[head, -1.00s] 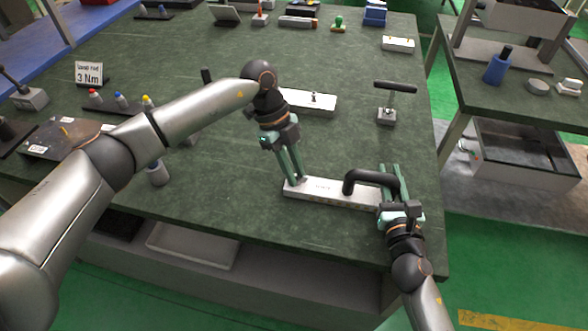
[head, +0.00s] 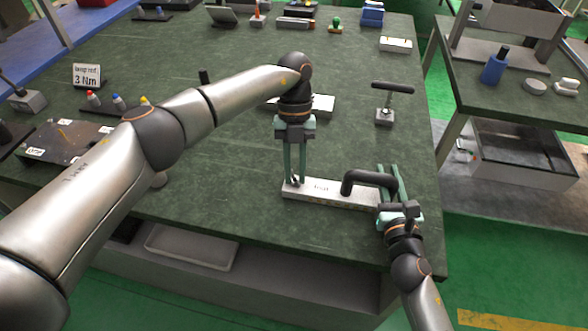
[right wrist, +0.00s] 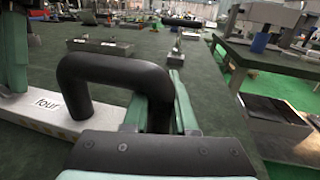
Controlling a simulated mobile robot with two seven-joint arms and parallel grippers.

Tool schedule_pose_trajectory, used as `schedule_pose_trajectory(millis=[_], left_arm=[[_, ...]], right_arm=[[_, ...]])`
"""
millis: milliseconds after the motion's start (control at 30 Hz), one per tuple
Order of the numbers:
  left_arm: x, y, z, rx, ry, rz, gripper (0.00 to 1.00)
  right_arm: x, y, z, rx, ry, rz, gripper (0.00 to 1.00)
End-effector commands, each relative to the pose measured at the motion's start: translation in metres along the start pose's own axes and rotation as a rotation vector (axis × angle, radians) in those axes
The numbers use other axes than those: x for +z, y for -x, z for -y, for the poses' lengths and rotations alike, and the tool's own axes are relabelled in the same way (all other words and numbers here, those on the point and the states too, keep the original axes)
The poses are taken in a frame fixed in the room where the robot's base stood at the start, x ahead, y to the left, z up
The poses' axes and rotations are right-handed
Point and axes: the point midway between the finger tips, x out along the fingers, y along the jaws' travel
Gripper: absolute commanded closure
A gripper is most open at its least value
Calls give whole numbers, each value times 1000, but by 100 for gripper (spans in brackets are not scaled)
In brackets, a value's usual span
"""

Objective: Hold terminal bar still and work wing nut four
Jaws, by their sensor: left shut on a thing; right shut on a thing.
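The terminal bar (head: 325,193) is a pale flat bar lying near the table's front edge, with a black arched handle (head: 368,178) on its right part. A label reading "four" (right wrist: 46,104) shows on the bar in the right wrist view. My right gripper (head: 390,190) is shut on the handle's right leg, which sits between the fingers in the right wrist view (right wrist: 160,112). My left gripper (head: 295,180) points straight down at the bar's left end, shut on the wing nut there. The nut is mostly hidden between the fingertips.
A similar pale bar (head: 322,104) lies behind my left arm. A T-handled tool (head: 385,116) stands right of it. A sign reading "3 Nm" (head: 87,76) and colour-capped bottles (head: 117,101) are at the left. The table between the bars is clear.

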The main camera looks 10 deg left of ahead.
Motion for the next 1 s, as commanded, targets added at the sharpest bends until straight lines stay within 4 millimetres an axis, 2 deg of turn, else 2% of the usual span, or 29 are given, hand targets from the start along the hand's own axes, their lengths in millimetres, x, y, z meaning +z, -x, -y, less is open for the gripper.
schedule_pose_trajectory(millis=[1000], left_arm=[[-3, -1, 6, 373, -895, 1, 100]], right_arm=[[0, 0, 0, -1, 0, -1, 100]])
